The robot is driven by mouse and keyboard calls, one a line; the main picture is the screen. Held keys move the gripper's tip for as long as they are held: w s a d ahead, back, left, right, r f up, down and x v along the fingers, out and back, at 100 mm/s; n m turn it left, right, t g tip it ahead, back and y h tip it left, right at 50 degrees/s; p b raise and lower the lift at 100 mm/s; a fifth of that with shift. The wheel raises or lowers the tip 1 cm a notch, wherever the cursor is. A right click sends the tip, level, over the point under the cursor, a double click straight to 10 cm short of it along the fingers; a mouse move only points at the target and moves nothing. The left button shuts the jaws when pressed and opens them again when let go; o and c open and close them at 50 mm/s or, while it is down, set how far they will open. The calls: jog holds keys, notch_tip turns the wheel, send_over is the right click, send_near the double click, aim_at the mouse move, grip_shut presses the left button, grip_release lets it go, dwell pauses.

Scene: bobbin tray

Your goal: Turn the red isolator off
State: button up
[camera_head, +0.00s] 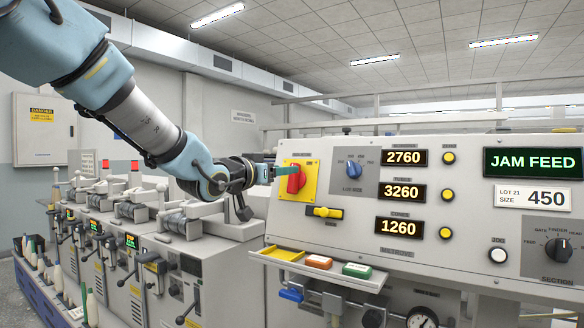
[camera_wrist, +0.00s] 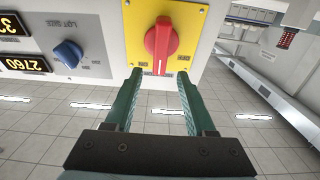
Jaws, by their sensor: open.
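The red isolator (camera_head: 296,182) is a rotary handle on a yellow plate (camera_head: 312,188) at the left end of the console face. In the wrist view the red isolator (camera_wrist: 161,42) stands upright in line with the picture's vertical, with a pale mark at its lower end. My gripper (camera_head: 288,171) is just in front of the plate. In the wrist view my gripper (camera_wrist: 160,74) has its two green fingers apart, tips either side of the handle's lower end; I cannot tell whether they touch it.
A blue lot-size knob (camera_head: 354,169) sits right of the isolator. A smaller yellow switch (camera_head: 324,212) is just below it. A shelf (camera_head: 320,266) with coloured blocks juts out lower down. Machines with levers (camera_head: 200,225) stand to the left under my arm.

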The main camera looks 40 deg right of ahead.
aim_at(294, 179)
jog(key=shift+p+x, duration=0.6)
jog(key=shift+x, duration=2)
jog(key=shift+c, duration=0.3)
grip_shut()
